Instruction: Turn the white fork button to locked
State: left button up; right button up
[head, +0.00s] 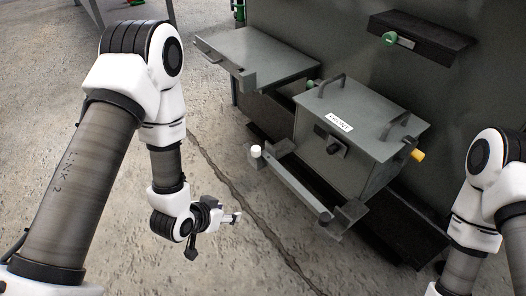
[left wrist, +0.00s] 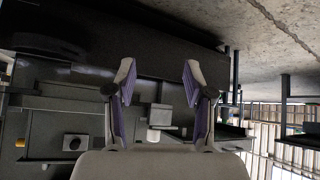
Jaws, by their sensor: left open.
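The white fork button (head: 255,151) is a small white cylinder on the left end of the fork bar (head: 301,187), in front of a grey box. It also shows in the left wrist view (left wrist: 153,134), beyond the gripper and between its fingers. My left gripper (head: 236,218) is below and to the left of the button in the head view, apart from it. In the left wrist view its two purple-padded fingers (left wrist: 158,70) are spread, with nothing between the pads. My right arm shows at the right edge of the head view, but its gripper is out of view.
The grey box (head: 375,120) marked "FRONT" has two top handles, a dark front knob (head: 332,146) and a yellow side peg (head: 417,155). A grey shelf (head: 255,52) is left of it. A dark ledge (head: 421,37) with a green knob is above. Floor around my left gripper is clear.

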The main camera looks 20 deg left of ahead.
aim_at(254, 150)
pick_arm(q)
jog(key=w+d+r+m+t+h+b, duration=0.2)
jog(key=w+r+t, duration=0.3)
jog(key=w+r, duration=0.55)
jog(key=x, duration=0.2)
jog(key=b+x, duration=0.1)
jog(key=x, duration=0.1)
jog(key=r+b+x, duration=0.1)
jog(key=shift+w+d+f, duration=0.15)
jog(key=shift+w, duration=0.4)
grip_shut()
